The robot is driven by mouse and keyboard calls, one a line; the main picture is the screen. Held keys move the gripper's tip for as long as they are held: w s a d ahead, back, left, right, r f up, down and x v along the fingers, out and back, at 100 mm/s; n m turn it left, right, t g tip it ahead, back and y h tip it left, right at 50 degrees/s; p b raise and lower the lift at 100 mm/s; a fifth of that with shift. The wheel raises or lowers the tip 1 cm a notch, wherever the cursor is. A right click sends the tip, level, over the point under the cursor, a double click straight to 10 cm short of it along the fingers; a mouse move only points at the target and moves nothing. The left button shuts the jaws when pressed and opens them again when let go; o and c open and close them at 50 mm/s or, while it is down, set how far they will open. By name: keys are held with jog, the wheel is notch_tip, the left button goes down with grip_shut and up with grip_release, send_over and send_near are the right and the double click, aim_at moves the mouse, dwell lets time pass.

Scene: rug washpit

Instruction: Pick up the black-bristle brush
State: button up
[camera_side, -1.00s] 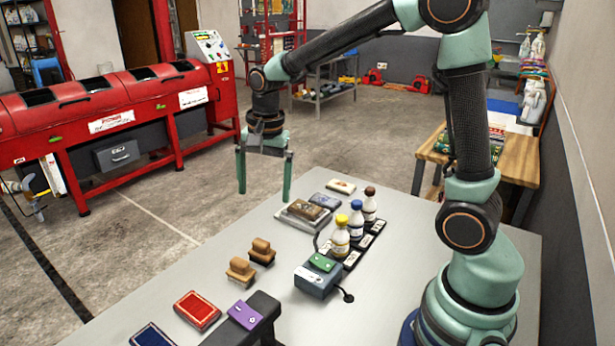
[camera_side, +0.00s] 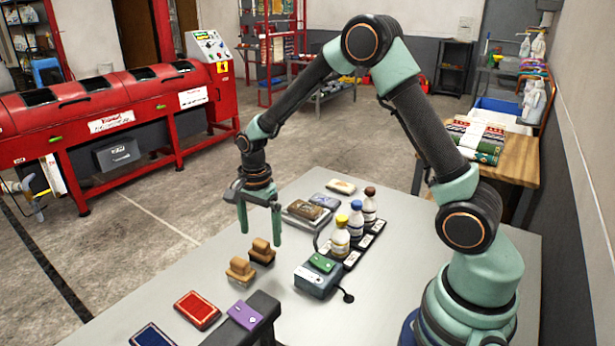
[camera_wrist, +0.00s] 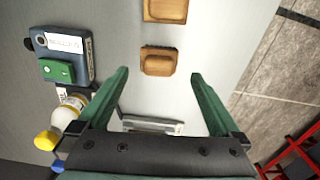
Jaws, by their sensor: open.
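The black-bristle brush (camera_side: 262,250) stands on the grey table, its tan wooden back and knob up and a dark bristle edge below. My gripper (camera_side: 261,237) is open and empty, fingers pointing down, close to the black-bristle brush. In the wrist view the brush lies between and just beyond the fingertips (camera_wrist: 160,74).
A grey-blue box with a green top (camera_side: 319,278) and a row of bottles (camera_side: 341,238) stand to the right. Flat stacked items (camera_side: 306,212) lie behind. A red pad (camera_side: 197,310) and a purple item (camera_side: 245,316) are in front. The table's left edge is near.

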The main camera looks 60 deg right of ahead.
aim_at(261, 241)
notch_tip(261, 241, down, 5)
jog(key=shift+s+a+r, duration=0.1)
jog(key=shift+s+a, duration=0.05)
jog(key=c, duration=1.4)
jog(key=shift+r, duration=0.1)
jog(key=shift+r, duration=0.1)
notch_tip(261, 241, up, 20)
jog(key=shift+f, duration=0.15)
